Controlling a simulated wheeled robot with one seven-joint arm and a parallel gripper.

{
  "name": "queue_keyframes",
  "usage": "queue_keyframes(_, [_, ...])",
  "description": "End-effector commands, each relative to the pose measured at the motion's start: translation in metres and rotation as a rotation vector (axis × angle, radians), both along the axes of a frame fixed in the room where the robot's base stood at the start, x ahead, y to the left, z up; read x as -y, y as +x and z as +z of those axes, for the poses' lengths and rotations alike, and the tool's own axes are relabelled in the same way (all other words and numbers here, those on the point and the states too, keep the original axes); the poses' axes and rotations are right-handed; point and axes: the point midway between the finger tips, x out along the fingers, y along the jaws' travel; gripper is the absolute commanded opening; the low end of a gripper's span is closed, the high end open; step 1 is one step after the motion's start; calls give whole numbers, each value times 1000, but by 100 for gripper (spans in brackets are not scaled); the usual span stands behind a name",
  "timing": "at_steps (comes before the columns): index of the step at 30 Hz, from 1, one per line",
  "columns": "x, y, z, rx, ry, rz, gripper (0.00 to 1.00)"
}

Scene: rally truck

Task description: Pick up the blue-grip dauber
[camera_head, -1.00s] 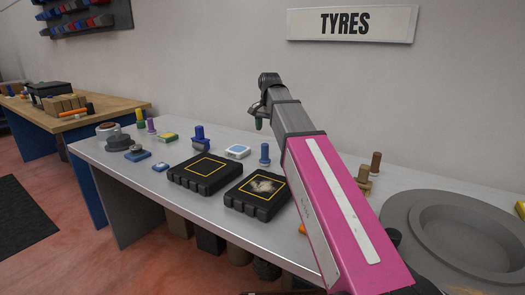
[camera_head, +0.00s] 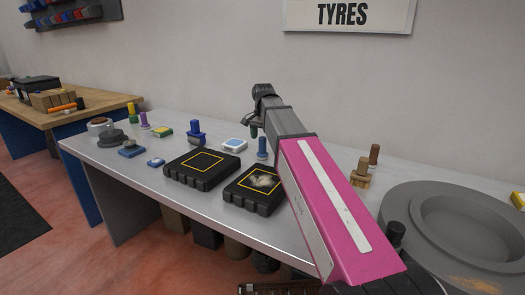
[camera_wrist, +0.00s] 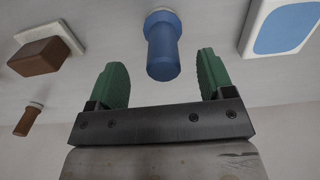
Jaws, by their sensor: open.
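The blue-grip dauber (camera_head: 262,148) stands upright on the grey table, near its back edge. My gripper (camera_wrist: 160,75) is open and empty, with a finger on either side of the line to the dauber. In the head view my gripper (camera_head: 253,131) is just above and slightly left of the dauber. I see no contact.
A white pad with a blue top (camera_head: 234,145) lies left of the dauber. Black cases (camera_head: 200,170) lie in front. A brown dauber (camera_head: 374,154) and a wooden-handled block (camera_head: 360,175) stand right, near a large grey wheel (camera_head: 455,215). The wall is behind.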

Motion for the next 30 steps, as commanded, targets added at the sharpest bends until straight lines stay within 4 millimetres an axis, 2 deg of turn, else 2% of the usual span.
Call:
queue_keyframes(7, [-2, 3, -32, -1, 0, 0, 75])
queue_keyframes(15, [-2, 3, -35, 0, 0, 0, 75])
queue_keyframes(20, [-2, 3, -35, 0, 0, 0, 23])
queue_keyframes(30, [-2, 3, -34, 0, 0, 0, 20])
